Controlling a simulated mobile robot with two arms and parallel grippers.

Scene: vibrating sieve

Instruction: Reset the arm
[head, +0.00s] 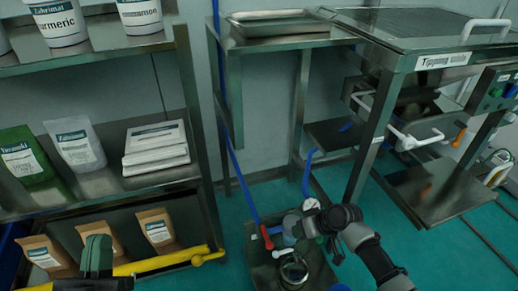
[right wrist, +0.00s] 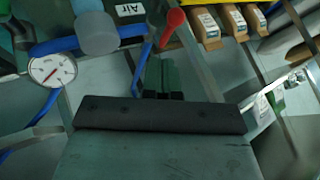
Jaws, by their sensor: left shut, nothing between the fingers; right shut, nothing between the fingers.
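My left gripper (head: 97,246), with dark green fingers, is upright in front of the lower left shelf in the head view. It is shut and empty. My right arm reaches in from the lower right, and its black wrist is beside the air fittings. In the right wrist view my right gripper (right wrist: 166,68) shows green fingers, shut with nothing between them. It points toward the red valve handle (right wrist: 174,20), and I cannot tell how far apart they are. The handle also shows in the head view (head: 267,237).
A round gauge (right wrist: 52,70) and a grey-blue knob (right wrist: 96,32) are close to my right gripper. A steel shelf (head: 100,190) with pouches stands left. The sieve machine (head: 400,40) stands right, with a white-handled lid. Green floor (head: 440,255) is open at lower right.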

